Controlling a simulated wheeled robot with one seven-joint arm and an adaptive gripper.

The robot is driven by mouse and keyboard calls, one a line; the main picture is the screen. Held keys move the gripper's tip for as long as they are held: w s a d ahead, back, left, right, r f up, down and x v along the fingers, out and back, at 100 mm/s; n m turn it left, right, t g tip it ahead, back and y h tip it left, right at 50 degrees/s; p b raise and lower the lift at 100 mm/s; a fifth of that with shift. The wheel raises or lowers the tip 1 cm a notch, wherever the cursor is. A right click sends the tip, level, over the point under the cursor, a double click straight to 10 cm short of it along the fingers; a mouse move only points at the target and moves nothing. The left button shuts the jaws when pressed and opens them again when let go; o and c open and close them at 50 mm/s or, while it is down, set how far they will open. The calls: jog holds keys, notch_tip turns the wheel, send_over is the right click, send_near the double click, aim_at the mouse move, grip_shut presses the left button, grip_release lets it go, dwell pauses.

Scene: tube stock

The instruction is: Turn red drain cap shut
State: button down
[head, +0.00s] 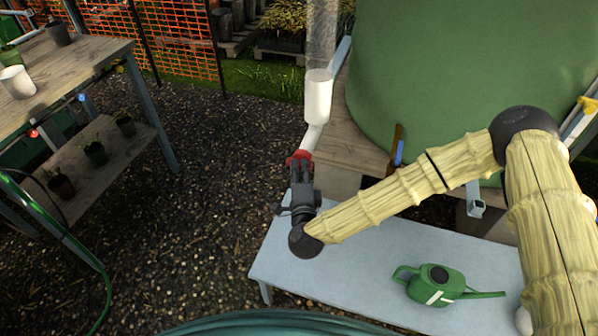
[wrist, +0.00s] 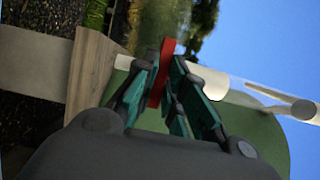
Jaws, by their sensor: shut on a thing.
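The red drain cap (head: 299,156) sits at the lower end of a white pipe (head: 312,137) that hangs below a white cylinder (head: 318,95). My gripper (head: 300,172) is at the cap from the near side, and its fingers are shut on it. In the wrist view the red cap (wrist: 161,72) shows between the dark and teal fingers (wrist: 160,88), with the white pipe (wrist: 208,80) running off to the right. Part of the cap is hidden by the fingers. How far the cap is turned cannot be told.
A pale bench (head: 350,262) stands below my arm, with a green watering can (head: 440,285) on it. A large green tank (head: 450,70) stands on a wooden stand (head: 345,140) behind. A potting table (head: 75,75) is at the left. The gravel (head: 200,200) between is clear.

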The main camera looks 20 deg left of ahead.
dwell(0.3)
jog(key=c, duration=1.5)
grip_release()
jog(key=v, duration=1.2)
jog(key=shift+f, duration=0.1)
